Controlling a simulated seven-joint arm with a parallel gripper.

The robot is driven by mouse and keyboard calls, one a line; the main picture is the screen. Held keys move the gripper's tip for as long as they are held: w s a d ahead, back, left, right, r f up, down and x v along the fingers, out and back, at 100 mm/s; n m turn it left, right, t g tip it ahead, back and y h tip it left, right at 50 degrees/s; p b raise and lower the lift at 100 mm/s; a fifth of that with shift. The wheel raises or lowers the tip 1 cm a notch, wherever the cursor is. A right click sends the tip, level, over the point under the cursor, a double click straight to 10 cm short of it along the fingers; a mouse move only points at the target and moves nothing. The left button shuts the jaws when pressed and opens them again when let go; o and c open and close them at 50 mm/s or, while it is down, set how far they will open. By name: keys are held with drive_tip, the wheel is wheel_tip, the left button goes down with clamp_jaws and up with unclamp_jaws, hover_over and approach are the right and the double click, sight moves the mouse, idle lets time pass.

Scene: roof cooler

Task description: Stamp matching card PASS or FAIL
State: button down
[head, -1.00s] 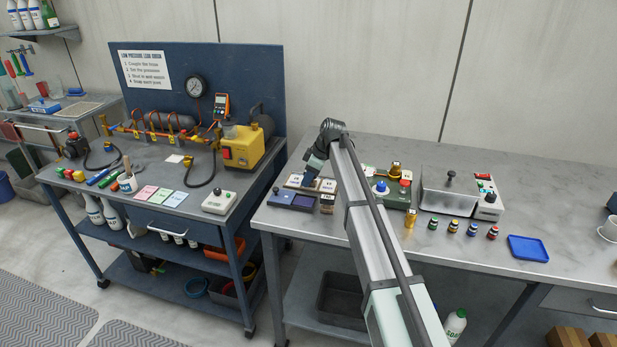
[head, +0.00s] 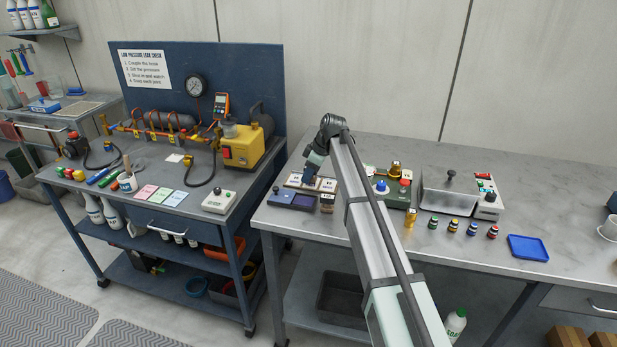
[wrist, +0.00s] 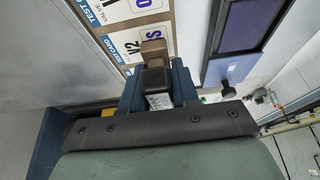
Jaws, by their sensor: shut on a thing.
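Test cards lie on a wooden board (head: 299,186) at the left end of the right bench. One card, marked V2 (wrist: 137,45), shows close up in the wrist view, with another card (wrist: 115,9) beyond it. My gripper (wrist: 157,75) is shut on a stamp (wrist: 153,49) with a brown block end, which overlaps the edge of the V2 card in view. Whether it touches the card cannot be told. In the head view my gripper (head: 311,173) is over the cards and partly hides them. A dark blue ink pad (head: 304,201) lies in front of the board.
A small dark block (head: 327,203) stands beside the pad. To the right are a green fixture (head: 397,201), a grey box (head: 450,195), several small capped bottles (head: 453,227) and a blue tray (head: 528,247).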

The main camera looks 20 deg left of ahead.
drive_tip(key=shift+r, duration=2.8)
drive_tip(key=shift+w+d, duration=0.15)
drive_tip(key=shift+d, duration=0.15)
drive_tip(key=w+d+r, duration=0.1)
drive_tip(key=d, duration=0.3)
drive_tip(key=r, duration=0.1)
hover_over(341, 213)
drive_tip(key=d, duration=0.1)
drive_tip(key=shift+d+f, duration=0.2)
drive_tip(key=shift+f, duration=4.6)
drive_tip(key=shift+f, duration=0.1)
